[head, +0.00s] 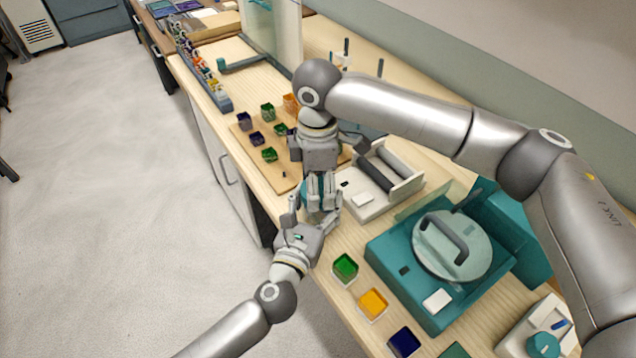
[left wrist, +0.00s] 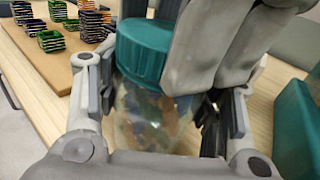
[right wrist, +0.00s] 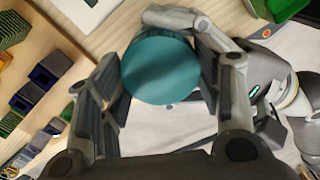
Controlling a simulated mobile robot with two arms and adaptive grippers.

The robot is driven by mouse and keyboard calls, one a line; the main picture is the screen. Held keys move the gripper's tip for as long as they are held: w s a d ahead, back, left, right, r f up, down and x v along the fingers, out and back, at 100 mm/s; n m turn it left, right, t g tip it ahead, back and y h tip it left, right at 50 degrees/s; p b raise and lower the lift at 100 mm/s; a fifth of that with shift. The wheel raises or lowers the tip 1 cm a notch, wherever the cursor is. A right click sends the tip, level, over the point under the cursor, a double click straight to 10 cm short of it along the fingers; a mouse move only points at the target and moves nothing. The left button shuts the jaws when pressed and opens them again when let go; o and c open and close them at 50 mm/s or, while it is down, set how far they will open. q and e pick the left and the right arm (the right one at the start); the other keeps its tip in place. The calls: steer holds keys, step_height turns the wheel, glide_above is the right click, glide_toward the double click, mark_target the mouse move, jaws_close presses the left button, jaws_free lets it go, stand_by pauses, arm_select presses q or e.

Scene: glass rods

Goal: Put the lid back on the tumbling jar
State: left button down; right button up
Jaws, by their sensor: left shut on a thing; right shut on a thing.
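The clear jar (left wrist: 150,125) holds mixed coloured pieces and stands roughly upright in the left wrist view. My left gripper (head: 312,218) is shut around the jar body, low at the counter's front edge. The teal ribbed lid (left wrist: 143,55) is on top of the jar's mouth, level with it; I cannot tell whether it is fully seated. The lid fills the middle of the right wrist view (right wrist: 162,70), seen from above. My right gripper (head: 320,195) points down and is shut on the lid. In the head view the grippers hide most of the jar.
A white roller machine (head: 380,187) stands just right of the grippers. A teal machine with a round handled cover (head: 440,262) is further right. Green (head: 345,268), orange (head: 373,303) and blue (head: 404,341) trays line the front edge. A wooden board (head: 245,130) bears several small boxes behind.

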arm_select(q)
steer(key=shift+r, duration=0.1)
arm_select(e)
steer(key=shift+m, duration=1.1)
steer(key=o, duration=1.2)
step_height(320, 180, up, 12)
arm_select(q)
steer(key=shift+c, duration=1.6)
jaws_free()
